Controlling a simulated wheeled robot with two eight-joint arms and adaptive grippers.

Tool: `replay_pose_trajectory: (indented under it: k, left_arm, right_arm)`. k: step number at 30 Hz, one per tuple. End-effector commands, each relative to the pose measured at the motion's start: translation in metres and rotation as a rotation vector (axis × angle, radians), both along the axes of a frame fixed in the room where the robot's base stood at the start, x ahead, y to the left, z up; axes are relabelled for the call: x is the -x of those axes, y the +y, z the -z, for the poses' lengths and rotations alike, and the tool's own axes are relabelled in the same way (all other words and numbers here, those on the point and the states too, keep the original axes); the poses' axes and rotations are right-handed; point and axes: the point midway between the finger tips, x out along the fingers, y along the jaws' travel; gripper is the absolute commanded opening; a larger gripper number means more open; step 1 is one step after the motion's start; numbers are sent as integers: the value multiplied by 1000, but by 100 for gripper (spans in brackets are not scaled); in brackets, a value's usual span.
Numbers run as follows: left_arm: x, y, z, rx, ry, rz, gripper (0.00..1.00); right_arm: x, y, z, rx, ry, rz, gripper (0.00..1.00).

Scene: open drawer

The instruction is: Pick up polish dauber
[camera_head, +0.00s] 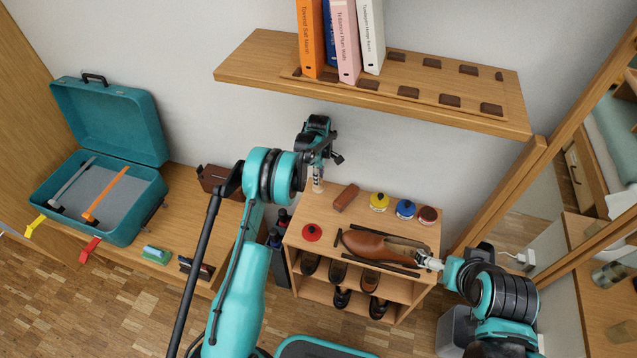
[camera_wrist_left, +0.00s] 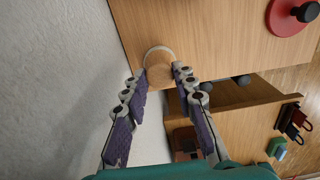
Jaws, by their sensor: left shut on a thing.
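My left gripper (camera_head: 318,180) is above the back left corner of the shoe rack's top, pointing down. In the left wrist view its fingers (camera_wrist_left: 161,72) are closed around a small round wooden piece with a pale rim (camera_wrist_left: 158,52), which appears to be the polish dauber. In the head view that piece is too small and covered to make out. My right gripper (camera_head: 430,262) is at the right end of a brown leather shoe (camera_head: 375,246); whether it grips or touches the shoe is unclear.
The rack top (camera_head: 300,214) also carries a red disc with a dark knob (camera_head: 312,232), a brown block (camera_head: 346,197), and yellow (camera_head: 379,201), blue (camera_head: 405,208) and brown (camera_head: 428,215) tins. A book shelf (camera_head: 260,60) hangs above. An open teal suitcase (camera_head: 110,125) stands left.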

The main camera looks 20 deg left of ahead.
Motion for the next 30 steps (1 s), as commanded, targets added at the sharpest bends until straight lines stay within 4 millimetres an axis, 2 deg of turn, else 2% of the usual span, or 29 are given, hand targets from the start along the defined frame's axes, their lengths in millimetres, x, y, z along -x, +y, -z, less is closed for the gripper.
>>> replay_pose_trajectory:
  k: [7,13,24,30]
  left_arm:
    - [0,0,-14,0,0,0,0]
    - [1,-2,-48,0,0,1,0]
    - [44,-75,-95,0,0,4,0]
    - [55,-95,-107,0,0,1,0]
  right_arm:
    - [0,0,-7,0,0,0,100]
    - [0,0,-23,0,0,0,100]
    - [0,0,-47,0,0,0,100]
    - [0,0,-52,0,0,0,100]
